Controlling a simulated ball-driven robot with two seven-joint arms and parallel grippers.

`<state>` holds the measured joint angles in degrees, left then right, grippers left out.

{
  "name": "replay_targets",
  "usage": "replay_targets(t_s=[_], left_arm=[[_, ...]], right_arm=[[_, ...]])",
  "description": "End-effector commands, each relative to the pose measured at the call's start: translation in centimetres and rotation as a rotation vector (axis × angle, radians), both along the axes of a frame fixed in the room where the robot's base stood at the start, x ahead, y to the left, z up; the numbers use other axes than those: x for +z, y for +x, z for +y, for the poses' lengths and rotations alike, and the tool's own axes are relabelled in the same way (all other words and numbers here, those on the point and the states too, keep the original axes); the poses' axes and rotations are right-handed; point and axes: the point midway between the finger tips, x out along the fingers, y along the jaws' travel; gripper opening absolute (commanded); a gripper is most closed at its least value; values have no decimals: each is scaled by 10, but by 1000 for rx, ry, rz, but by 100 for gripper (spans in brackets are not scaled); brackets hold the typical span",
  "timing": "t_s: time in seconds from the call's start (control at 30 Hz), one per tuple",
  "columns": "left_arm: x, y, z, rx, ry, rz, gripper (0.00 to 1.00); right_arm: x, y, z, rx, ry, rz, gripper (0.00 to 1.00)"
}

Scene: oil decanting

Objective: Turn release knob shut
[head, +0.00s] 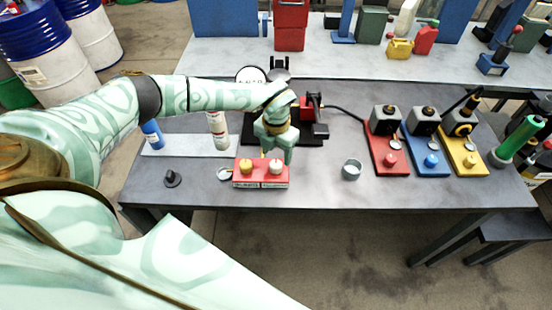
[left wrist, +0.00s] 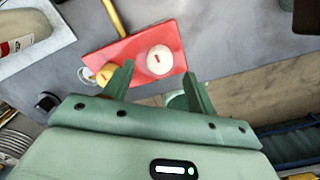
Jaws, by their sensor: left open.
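A red control box (head: 262,182) stands near the front edge of the table, with a yellow knob (head: 246,167) on its left and a white knob (head: 275,168) on its right. Labels on its front are too small to read surely, so I cannot tell which knob is the release knob. My left gripper (head: 275,158) points down over the box, close to the white knob. In the left wrist view, its open fingers (left wrist: 160,82) lie either side of a gap, with the white knob (left wrist: 159,60) just beyond the fingertips. The yellow knob (left wrist: 105,74) is beside one finger. My right gripper is not visible.
Red (head: 388,160), blue (head: 427,162) and yellow (head: 464,161) units stand farther right. A white and red bottle (head: 217,130) and a blue bottle (head: 152,135) stand left. The table between cup and box is clear.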

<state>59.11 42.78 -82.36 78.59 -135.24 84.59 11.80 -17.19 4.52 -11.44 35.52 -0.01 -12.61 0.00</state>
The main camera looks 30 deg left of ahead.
Motion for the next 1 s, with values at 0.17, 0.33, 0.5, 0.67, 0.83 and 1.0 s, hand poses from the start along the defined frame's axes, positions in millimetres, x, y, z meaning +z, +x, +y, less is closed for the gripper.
replay_targets(t_s=[0.17, 0.33, 0.5, 0.67, 0.83, 1.0], left_arm=[[53, 1, 1, 0, 0, -6, 57], [91, 1, 0, 1, 0, -3, 57], [112, 0, 1, 2, 0, -2, 57], [117, 0, 1, 1, 1, 0, 57], [117, 0, 0, 1, 0, 0, 57], [117, 0, 0, 2, 0, 0, 57]], right_arm=[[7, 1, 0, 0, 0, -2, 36], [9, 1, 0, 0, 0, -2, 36], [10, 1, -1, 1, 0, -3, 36], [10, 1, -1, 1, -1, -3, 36], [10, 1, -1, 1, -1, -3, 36], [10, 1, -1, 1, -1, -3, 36]])
